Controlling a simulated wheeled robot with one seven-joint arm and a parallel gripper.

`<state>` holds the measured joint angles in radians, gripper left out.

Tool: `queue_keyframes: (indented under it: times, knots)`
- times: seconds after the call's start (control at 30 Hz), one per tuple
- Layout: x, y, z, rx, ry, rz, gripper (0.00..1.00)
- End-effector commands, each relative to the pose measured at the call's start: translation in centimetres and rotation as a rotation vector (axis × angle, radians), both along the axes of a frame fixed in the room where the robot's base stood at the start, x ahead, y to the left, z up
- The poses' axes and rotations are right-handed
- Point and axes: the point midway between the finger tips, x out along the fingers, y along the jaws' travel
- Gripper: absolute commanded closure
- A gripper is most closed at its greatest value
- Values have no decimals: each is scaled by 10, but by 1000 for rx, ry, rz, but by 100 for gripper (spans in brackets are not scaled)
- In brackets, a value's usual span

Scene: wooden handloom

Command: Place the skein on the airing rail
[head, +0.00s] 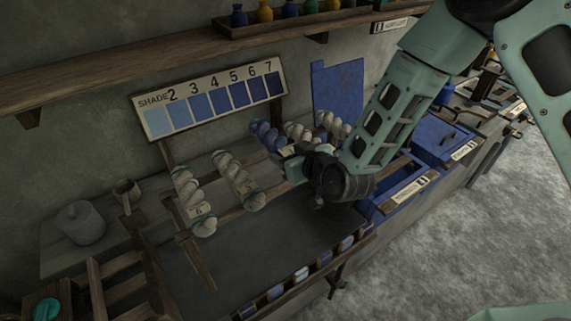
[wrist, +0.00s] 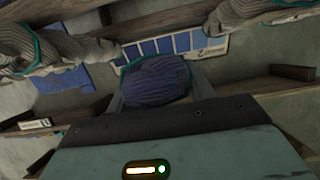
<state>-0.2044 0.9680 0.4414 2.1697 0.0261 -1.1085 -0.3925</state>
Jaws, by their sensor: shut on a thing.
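A dark blue striped skein (wrist: 156,80) sits end-on between the fingers of my gripper (wrist: 158,98) in the wrist view. In the head view my gripper (head: 292,165) is over the middle of the wooden airing rail (head: 272,191), shut on the skein. A twisted blue skein (head: 264,136) shows just behind it and looks like the held one; the fingers hide its near end. Pale skeins hang on the rail to the left (head: 190,201) (head: 239,181) and to the right (head: 300,133) (head: 333,124). I cannot tell whether the blue skein touches the rail.
A shade card (head: 212,97) with blue swatches stands behind the rail. A blue board (head: 338,87) is at the back right. Blue vats (head: 440,136) stand to the right. A grey jar (head: 80,223) is at the left. A shelf (head: 120,65) with bottles runs above.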

Motion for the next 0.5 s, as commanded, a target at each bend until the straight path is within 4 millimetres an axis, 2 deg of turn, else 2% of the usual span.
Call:
queue_keyframes:
  times: [0.23, 0.5]
  knots:
    - [0, 0, -18, 0, 1, 0, 74]
    - [0, 0, -49, 0, 0, 0, 74]
